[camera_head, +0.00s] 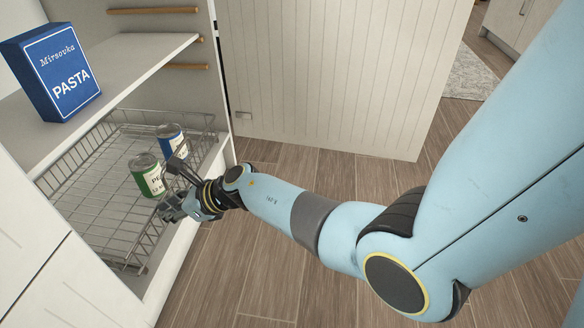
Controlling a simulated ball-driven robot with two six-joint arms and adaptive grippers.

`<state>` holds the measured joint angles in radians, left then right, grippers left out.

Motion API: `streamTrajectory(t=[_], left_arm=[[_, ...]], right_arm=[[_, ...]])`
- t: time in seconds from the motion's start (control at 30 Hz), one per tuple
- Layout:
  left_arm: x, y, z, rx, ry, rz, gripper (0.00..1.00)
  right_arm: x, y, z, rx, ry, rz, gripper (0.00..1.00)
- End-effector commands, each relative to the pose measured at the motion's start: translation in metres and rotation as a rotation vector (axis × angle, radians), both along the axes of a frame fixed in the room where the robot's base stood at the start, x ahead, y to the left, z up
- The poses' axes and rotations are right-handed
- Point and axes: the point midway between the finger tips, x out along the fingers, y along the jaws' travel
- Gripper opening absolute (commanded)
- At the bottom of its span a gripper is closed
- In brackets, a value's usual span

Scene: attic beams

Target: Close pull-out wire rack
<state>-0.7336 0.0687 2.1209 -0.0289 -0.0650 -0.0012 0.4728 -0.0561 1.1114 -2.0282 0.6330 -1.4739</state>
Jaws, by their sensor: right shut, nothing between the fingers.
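The wire rack (96,160) is a grey mesh basket low in a white cabinet, under a shelf. Its front side lies close to the cabinet's front edge; I cannot tell exactly how far out it stands. A green can (147,177) and a blue can (170,139) stand upright in it. My right gripper (176,186) is shut and empty at the front side of the rack, just right of the green can. It hides part of the rack's front rim, and I cannot tell whether it touches the wire. My left gripper is not in view.
A blue pasta box (62,75) stands on the white shelf (128,62) above the rack. A white panelled door (335,75) stands open to the right of the cabinet. The wooden floor (270,255) in front is clear. A grey rug (474,78) lies farther back.

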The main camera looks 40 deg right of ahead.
Motion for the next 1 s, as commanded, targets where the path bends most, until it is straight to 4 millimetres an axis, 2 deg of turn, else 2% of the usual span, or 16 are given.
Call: streamTrajectory(t=[0.1, 0.3, 0.87, 1.0], left_arm=[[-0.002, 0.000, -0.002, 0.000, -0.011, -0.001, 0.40], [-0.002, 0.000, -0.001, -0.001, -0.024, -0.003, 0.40], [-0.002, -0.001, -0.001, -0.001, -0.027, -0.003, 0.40], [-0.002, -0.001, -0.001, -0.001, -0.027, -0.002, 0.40]], right_arm=[[0.007, 0.010, -0.001, 0.000, 0.000, 0.000, 0.00], [0.014, 0.017, 0.000, 0.000, 0.000, 0.000, 0.00], [0.015, 0.019, 0.001, 0.002, -0.001, 0.001, 0.00], [0.014, 0.014, 0.000, 0.000, -0.001, -0.001, 0.00]])
